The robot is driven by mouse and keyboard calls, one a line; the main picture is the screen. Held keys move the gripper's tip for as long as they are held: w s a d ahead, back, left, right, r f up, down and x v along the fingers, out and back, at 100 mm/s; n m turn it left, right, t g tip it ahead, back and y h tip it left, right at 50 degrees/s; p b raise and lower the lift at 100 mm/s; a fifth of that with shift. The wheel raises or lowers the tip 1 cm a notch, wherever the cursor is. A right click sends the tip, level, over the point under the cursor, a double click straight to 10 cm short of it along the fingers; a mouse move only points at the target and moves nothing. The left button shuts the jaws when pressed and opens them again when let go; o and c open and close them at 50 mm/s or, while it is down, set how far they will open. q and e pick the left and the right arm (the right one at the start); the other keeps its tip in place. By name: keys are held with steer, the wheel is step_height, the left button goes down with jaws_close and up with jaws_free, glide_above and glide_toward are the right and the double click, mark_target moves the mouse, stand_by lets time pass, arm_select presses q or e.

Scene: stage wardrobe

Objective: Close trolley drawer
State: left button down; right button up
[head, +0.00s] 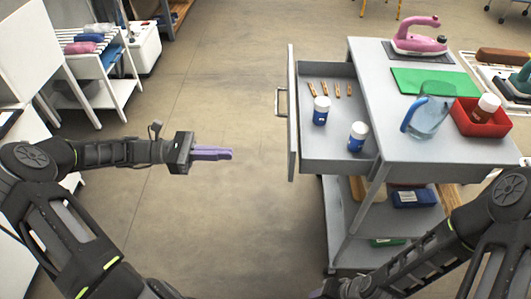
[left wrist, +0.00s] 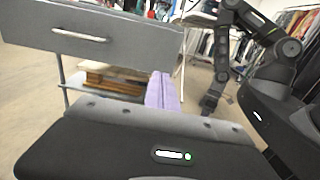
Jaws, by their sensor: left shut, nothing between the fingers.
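The grey trolley (head: 400,148) stands at the right in the head view. Its top drawer (head: 330,150) is pulled out to the left, with its front panel (head: 292,130) and bar handle (head: 280,102) facing my left arm. The drawer holds two blue-and-white bottles (head: 321,110) and several wooden clothespins (head: 325,88). My left gripper (head: 230,153) has purple fingers, is shut and empty, and is left of the drawer front with a gap between. The left wrist view shows the drawer front (left wrist: 120,40), its handle (left wrist: 80,36) and the shut fingers (left wrist: 163,92). My right gripper (head: 322,291) is only partly visible at the bottom edge.
On the trolley top are a pink iron (head: 420,40), a green mat (head: 425,80), a clear jug (head: 428,115) and a red bin (head: 480,122). Lower shelves hold a blue box (head: 412,198). A white rack (head: 105,85) stands at left. The floor between is clear.

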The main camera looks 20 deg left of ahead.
arm_select(q)
steer(key=b+x, duration=0.2)
steer(key=x, duration=1.2)
steer(key=shift+b, duration=0.4)
steer(key=shift+d, duration=0.1)
steer(key=p, duration=0.1)
glide_toward(354, 157)
steer(key=d+r, duration=0.1)
steer(key=d, duration=0.1)
steer(key=s+d+r, duration=0.1)
steer(key=d, duration=0.2)
steer(key=d+r, duration=0.1)
steer(key=d, duration=0.2)
steer(key=shift+s+d+r, duration=0.2)
steer(key=shift+r, duration=0.1)
steer(key=shift+w+d, duration=0.1)
steer(key=shift+d, duration=0.15)
steer(key=shift+r, duration=0.1)
steer(key=shift+d+r, duration=0.1)
steer(key=shift+d, duration=0.05)
